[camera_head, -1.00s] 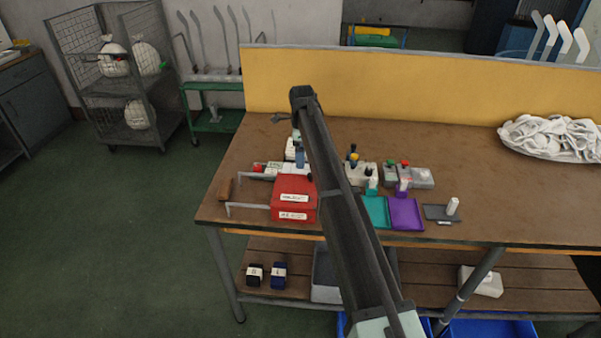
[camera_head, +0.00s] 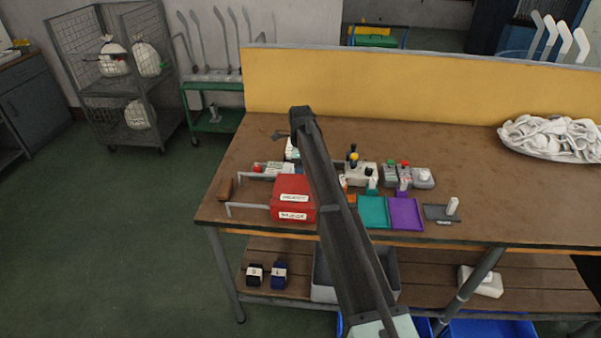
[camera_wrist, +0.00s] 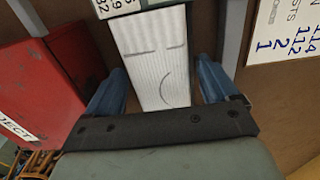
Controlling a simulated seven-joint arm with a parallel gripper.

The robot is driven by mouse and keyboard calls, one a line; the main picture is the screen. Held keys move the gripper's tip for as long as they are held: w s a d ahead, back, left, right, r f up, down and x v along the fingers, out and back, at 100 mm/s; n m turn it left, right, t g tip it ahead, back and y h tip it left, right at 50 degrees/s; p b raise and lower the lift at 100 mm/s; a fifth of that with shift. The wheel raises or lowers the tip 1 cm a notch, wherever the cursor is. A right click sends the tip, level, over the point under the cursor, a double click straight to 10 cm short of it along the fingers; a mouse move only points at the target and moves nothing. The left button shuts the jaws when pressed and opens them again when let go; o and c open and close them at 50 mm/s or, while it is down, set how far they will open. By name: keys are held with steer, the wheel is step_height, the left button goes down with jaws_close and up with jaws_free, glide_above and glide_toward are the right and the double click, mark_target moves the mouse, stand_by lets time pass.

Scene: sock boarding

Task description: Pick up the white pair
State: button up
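The white pair (camera_wrist: 152,58), a pale ribbed bundle with a thin curved dark line, lies between the fingers of my gripper (camera_wrist: 161,68) in the wrist view. The two blue fingers are apart, one on each side of it. A gap shows at the right finger; the left finger is close to its edge, and I cannot tell whether it touches. In the head view my dark arm hides most of the gripper and the pair.
A red box (camera_head: 294,199) marked as reject stands close left of the gripper. A teal tray (camera_head: 373,212) and a purple tray (camera_head: 406,214) lie to the right. A white heap (camera_head: 552,138) is at the far right. A yellow panel (camera_head: 420,95) backs the table.

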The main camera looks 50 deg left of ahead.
steer(key=c, duration=1)
steer(key=shift+r, duration=0.1)
